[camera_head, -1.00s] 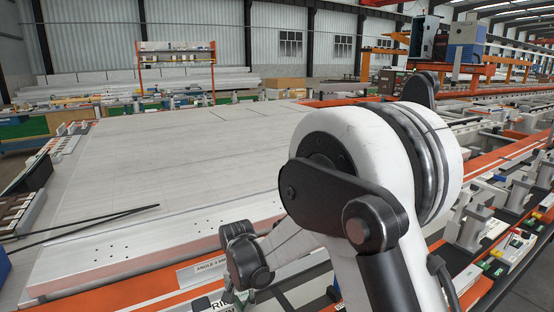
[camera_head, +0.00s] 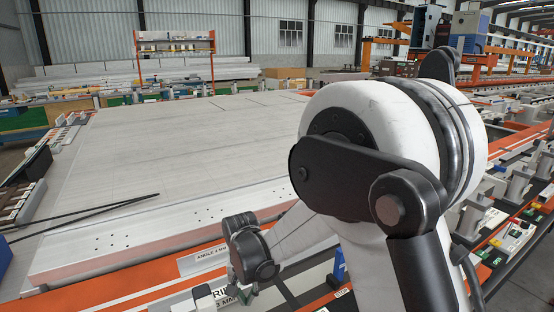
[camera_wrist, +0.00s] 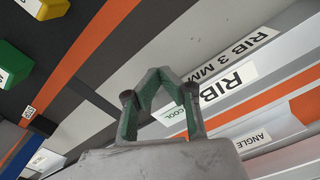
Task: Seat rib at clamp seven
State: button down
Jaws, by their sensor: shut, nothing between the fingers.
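My gripper (camera_wrist: 168,80) shows in the wrist view with its green-lined fingers drawn together and nothing between them. It hangs over a labelled rack or ledge. A white label reading RIB 3 MM (camera_wrist: 222,61) and a larger RIB label (camera_wrist: 228,83) lie beyond the fingertips, to the right. I cannot make out a rib for certain in either view. Grey clamp-like fixtures (camera_head: 474,214) stand along the rail at the right of the head view, but I cannot tell which is clamp seven. The gripper's fingers are not discernible in the head view.
A large pale panel (camera_head: 180,160) lies on the orange-edged bench at left, with thin dark rods (camera_head: 95,213) on it. An ANGLE label (camera_head: 205,258) is on its front edge. My arm hides much of the middle.

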notch_tip(320, 180, up, 8)
jog(key=p, duration=0.3)
jog(key=shift+p, duration=0.4)
dwell(0.3)
jog(key=shift+r, duration=0.1)
jog(key=s+d+r+t, duration=0.2)
jog(key=s+d+r, duration=0.1)
jog(key=d+r, duration=0.65)
jog(key=s+d+r+t, duration=0.2)
jog(key=s+d+r, duration=0.2)
jog(key=s+d, duration=0.5)
jog(key=s+d+r+t, duration=0.3)
jog(key=s+d+r, duration=0.1)
jog(key=s+d, duration=0.5)
jog(key=shift+d, duration=0.55)
